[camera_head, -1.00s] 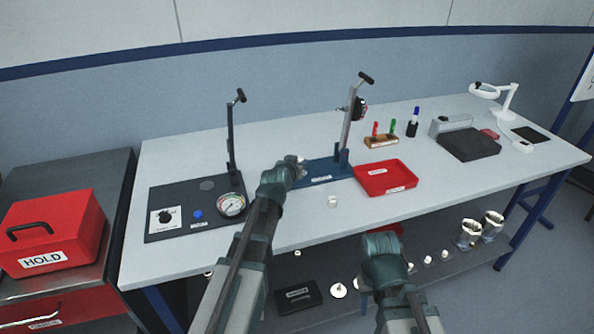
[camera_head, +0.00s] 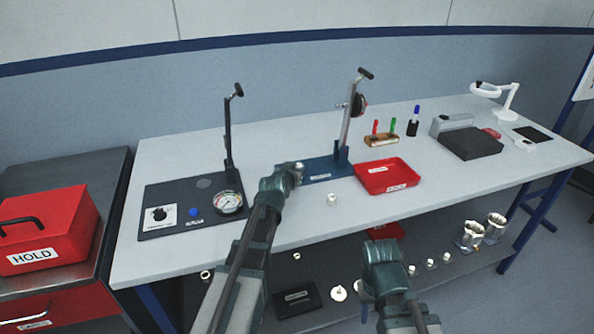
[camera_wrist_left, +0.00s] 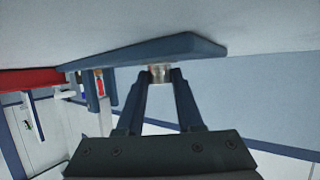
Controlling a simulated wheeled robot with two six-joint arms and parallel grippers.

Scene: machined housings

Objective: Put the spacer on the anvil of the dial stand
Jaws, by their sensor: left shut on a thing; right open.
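The dial stand (camera_head: 342,155) has a blue base, an upright column and a dark dial, and stands on the table. My left gripper (camera_head: 297,168) is shut on a small metallic cylinder, the spacer (camera_wrist_left: 160,72), at the left end of that base. In the left wrist view, the spacer shows between the two fingertips, right by the blue base (camera_wrist_left: 150,50). I cannot tell whether it touches anything. I cannot make out the anvil. My right gripper (camera_head: 379,245) is open, low in front of the table's front edge, away from the stand.
A small metal part (camera_head: 331,199) stands on the table in front of the base. A red tray (camera_head: 388,188) is to the right. A dark panel with a gauge (camera_head: 228,201) and a lever post is to the left. A lower shelf (camera_head: 330,312) holds several parts.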

